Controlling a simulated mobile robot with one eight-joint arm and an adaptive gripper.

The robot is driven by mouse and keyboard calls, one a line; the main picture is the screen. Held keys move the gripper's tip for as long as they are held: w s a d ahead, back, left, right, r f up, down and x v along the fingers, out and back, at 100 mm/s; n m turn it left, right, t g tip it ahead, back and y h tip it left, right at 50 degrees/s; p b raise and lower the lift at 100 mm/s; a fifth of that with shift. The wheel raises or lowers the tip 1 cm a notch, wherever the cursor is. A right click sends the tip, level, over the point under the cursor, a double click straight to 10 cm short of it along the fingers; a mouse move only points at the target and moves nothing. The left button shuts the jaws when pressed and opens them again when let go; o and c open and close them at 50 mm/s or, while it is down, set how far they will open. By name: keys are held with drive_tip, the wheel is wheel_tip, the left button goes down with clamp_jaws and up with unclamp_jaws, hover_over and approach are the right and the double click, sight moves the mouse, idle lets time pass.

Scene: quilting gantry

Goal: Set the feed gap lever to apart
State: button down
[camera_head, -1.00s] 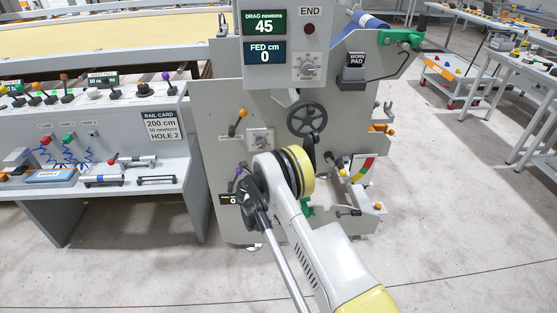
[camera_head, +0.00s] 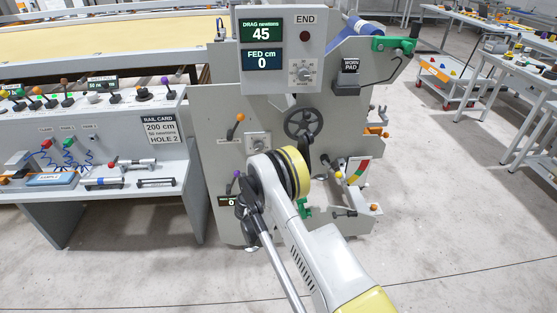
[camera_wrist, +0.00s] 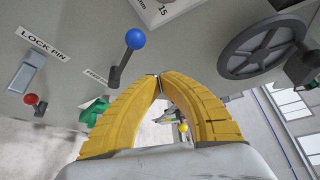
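A lever with a blue ball knob (camera_wrist: 135,39) stands on the grey machine panel in the wrist view. A partly readable label (camera_wrist: 96,76) beside its base seems to begin with "FEED". My gripper (camera_wrist: 158,76) has yellow fingers whose tips meet, with nothing seen between them. The tips are just right of and below the blue knob in the picture, apart from it. In the head view my arm's wrist hides the gripper and I cannot make out the blue knob.
A handwheel (camera_wrist: 263,46) is right of my fingers. A LOCK PIN label (camera_wrist: 45,43) and a red-knobbed lever (camera_wrist: 34,102) are at left. In the head view, orange (camera_head: 236,122) and purple (camera_head: 236,176) levers are near my arm. The floor at right (camera_head: 450,210) is clear.

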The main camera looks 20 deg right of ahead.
drive_tip(key=shift+s+a+f+p, duration=0.3)
drive_tip(key=shift+s+a, duration=0.3)
drive_tip(key=shift+s, duration=0.25)
drive_tip(key=shift+s+a+f+p, duration=0.15)
drive_tip(key=shift+s+a+f, duration=0.35)
drive_tip(key=shift+s, duration=0.35)
drive_tip(key=shift+r, duration=0.1)
